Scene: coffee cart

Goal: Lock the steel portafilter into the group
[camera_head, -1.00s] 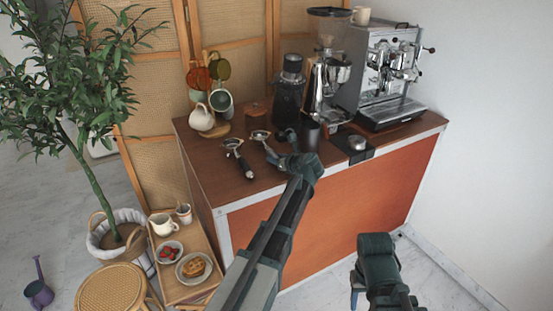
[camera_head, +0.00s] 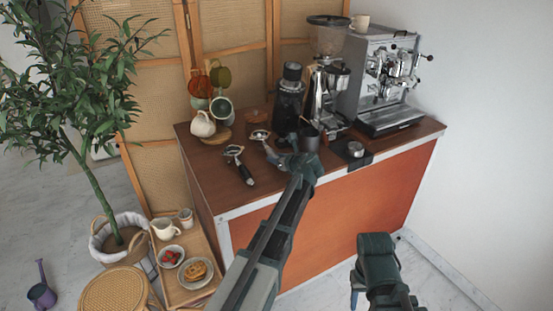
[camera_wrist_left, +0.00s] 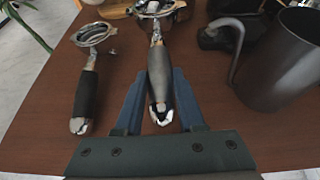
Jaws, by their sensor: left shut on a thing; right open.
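Two portafilters with metal heads and dark handles lie side by side on the brown counter. My left gripper (camera_wrist_left: 157,100) is shut on the dark handle of the right-hand portafilter (camera_wrist_left: 158,68), with a blue finger on each side. Its metal head (camera_head: 259,135) points away from me and appears at or near counter level. The other portafilter (camera_head: 244,172) lies apart to the left; it also shows in the left wrist view (camera_wrist_left: 88,92). The espresso machine (camera_head: 384,85) with its group stands at the back right. My right gripper (camera_head: 362,292) is open and empty, low in front of the counter.
A dark pitcher (camera_wrist_left: 282,65) stands close to the right of my left gripper. A grinder (camera_head: 325,90), a dark canister (camera_head: 289,95) and a tamping spot (camera_head: 354,149) lie towards the machine. A mug stand (camera_head: 217,135) is behind left.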

